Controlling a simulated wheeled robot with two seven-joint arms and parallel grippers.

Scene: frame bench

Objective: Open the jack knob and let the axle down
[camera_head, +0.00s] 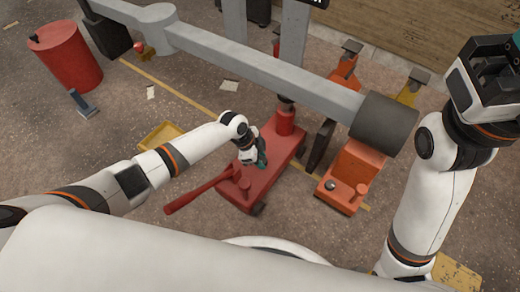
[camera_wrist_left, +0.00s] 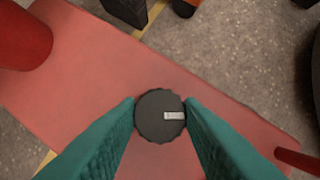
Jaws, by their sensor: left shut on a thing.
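The red jack (camera_head: 283,158) stands on the floor in the middle of the head view, its long red handle (camera_head: 195,195) reaching out to the left. In the left wrist view, the round dark knob (camera_wrist_left: 155,116) sits over the red jack body, with a pale mark on its top pointing right. My left gripper (camera_head: 261,158) is shut on the knob, its teal fingers on either side. The grey axle (camera_head: 262,72) runs above the jack's post (camera_head: 285,118); exact contact is unclear. My right gripper (camera_head: 490,78) is raised at the right, away from the jack; its fingers are not clear.
An orange block-like unit (camera_head: 350,178) stands right of the jack, near the dark axle end (camera_head: 384,124). Orange and yellow stands are behind. A yellow tray (camera_head: 160,136) lies left of the jack, and a red bin (camera_head: 65,58) stands far left. Floor between them is mostly open.

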